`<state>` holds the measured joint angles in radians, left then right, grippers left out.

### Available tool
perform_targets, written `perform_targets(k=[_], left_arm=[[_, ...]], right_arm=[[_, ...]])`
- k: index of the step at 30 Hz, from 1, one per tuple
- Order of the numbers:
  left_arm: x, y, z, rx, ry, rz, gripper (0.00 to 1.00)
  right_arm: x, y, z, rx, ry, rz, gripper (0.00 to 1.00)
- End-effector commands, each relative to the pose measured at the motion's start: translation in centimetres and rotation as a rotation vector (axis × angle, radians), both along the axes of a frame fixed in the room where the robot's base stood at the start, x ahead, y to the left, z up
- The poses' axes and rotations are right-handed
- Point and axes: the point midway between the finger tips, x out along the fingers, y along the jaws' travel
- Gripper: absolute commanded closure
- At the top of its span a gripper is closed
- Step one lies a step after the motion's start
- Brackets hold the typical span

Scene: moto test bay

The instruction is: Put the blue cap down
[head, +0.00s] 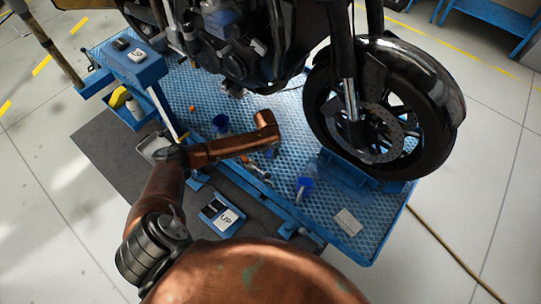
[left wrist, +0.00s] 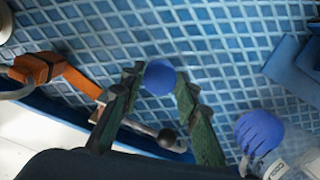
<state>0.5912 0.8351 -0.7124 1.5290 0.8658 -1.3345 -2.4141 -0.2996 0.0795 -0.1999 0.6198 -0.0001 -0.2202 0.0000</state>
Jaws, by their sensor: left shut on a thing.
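The blue cap (left wrist: 160,77) is round and sits between the two green fingertips of my left gripper (left wrist: 158,92) in the left wrist view. The gripper is shut on it. Behind it is the blue patterned lift deck (left wrist: 225,50); I cannot tell whether the cap touches the deck. In the head view my copper left arm reaches over the deck (head: 330,220), and its wrist hides most of the gripper and the cap. My right gripper is not in view.
A blue-topped container (left wrist: 260,132) stands to the right; it also shows in the head view (head: 305,186). An orange-handled tool (left wrist: 38,68) and a rod with a dark ball (left wrist: 166,138) lie nearby. The motorcycle's front wheel (head: 375,120) stands right of my arm.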

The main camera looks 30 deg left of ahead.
Motion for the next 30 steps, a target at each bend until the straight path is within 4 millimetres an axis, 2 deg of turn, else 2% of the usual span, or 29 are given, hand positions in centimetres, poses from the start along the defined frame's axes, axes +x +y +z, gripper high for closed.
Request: perform_targets(k=[1, 5, 17, 18, 25, 30], left_arm=[[-0.2, -0.1, -1.2, -0.001, 0.005, 0.0, 0.87], [-0.2, -0.1, -2.9, 0.0, 0.004, -0.001, 0.87], [-0.1, 0.0, -3.3, 0.001, 0.002, 0.0, 0.87], [-0.1, 0.0, -3.3, 0.001, 0.002, 0.0, 0.7], [-0.1, 0.0, -3.2, 0.001, 0.002, 0.0, 0.54], [-0.1, -0.1, -3.2, 0.001, 0.002, 0.0, 0.53]], right_arm=[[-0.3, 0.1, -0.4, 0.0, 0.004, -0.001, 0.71], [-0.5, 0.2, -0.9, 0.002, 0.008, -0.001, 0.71], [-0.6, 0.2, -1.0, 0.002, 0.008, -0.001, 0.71], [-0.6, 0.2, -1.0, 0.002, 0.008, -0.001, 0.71], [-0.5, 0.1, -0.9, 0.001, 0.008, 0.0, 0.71], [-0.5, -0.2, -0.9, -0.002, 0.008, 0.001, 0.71]])
